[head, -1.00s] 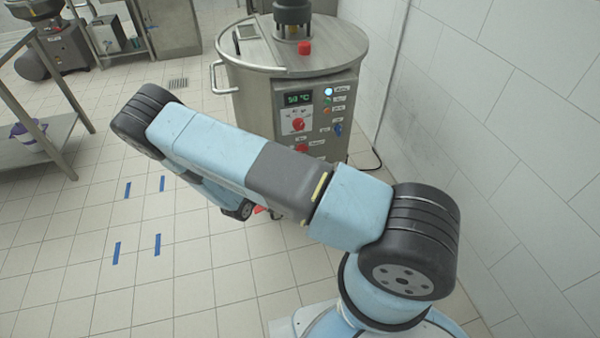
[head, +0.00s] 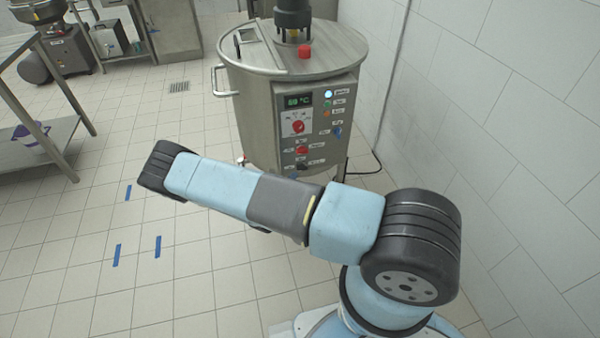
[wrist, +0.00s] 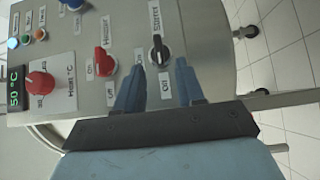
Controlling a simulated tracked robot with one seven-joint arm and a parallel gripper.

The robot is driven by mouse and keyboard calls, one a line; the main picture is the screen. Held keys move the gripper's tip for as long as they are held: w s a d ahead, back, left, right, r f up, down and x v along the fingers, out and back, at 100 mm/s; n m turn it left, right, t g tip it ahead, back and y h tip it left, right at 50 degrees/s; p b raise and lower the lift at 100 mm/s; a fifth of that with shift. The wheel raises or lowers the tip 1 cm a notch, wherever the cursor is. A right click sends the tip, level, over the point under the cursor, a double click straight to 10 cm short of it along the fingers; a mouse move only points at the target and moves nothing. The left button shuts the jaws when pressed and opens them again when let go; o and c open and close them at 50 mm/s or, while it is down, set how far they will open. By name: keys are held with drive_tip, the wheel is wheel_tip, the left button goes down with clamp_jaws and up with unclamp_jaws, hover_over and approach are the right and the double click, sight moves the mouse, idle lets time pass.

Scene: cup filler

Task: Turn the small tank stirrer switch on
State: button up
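The small tank (head: 250,105) is a steel drum with a control panel (head: 318,115) on its front. In the wrist view, the stirrer switch (wrist: 157,50) is a black rotary knob on a pale round base, beside a "Stirrer" label. Its knob lies along the picture's up-down direction; I cannot tell its setting for sure. My gripper (wrist: 161,66) is open, its two blue fingers apart and pointing at the panel. The switch sits between and just beyond the fingertips, with no clear contact. In the head view my gripper is hidden behind my arm.
A red heater switch (wrist: 104,62) sits left of the stirrer switch, close to the left finger. A red temperature knob (wrist: 40,84) and a green display (wrist: 15,88) are farther left. A tiled wall (head: 490,120) stands right of the tank.

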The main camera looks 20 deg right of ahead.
sight(302, 168)
drive_tip(key=x, duration=0.6)
drive_tip(key=shift+w+d, duration=0.25)
clamp_jaws()
drive_tip(key=shift+a, duration=0.1)
